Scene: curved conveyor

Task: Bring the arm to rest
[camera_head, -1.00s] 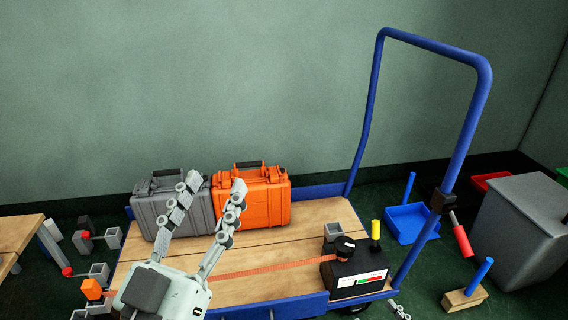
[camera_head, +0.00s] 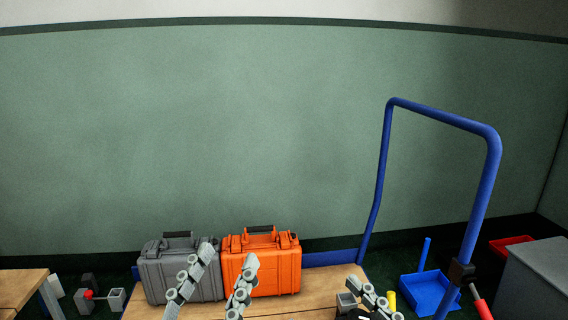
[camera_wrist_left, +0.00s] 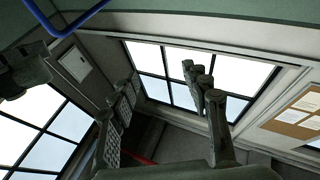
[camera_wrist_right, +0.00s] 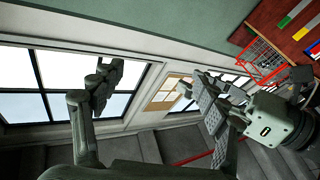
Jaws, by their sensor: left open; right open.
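My left gripper (camera_head: 222,284) shows at the bottom of the head view, its two grey fingers spread in front of the cases and pointing up. In the left wrist view its fingers (camera_wrist_left: 165,100) stand apart with nothing between them. My right gripper shows only in part at the bottom of the head view, right of the middle. In the right wrist view its fingers (camera_wrist_right: 150,95) are wide apart and empty. Windows fill the background in both wrist views.
A grey case (camera_head: 180,272) and an orange case (camera_head: 272,270) stand side by side on a wooden cart deck (camera_head: 315,302) with a blue handle (camera_head: 378,185). A blue bin (camera_head: 425,292), a red tray (camera_head: 512,243) and a grey box (camera_head: 540,278) are at the right.

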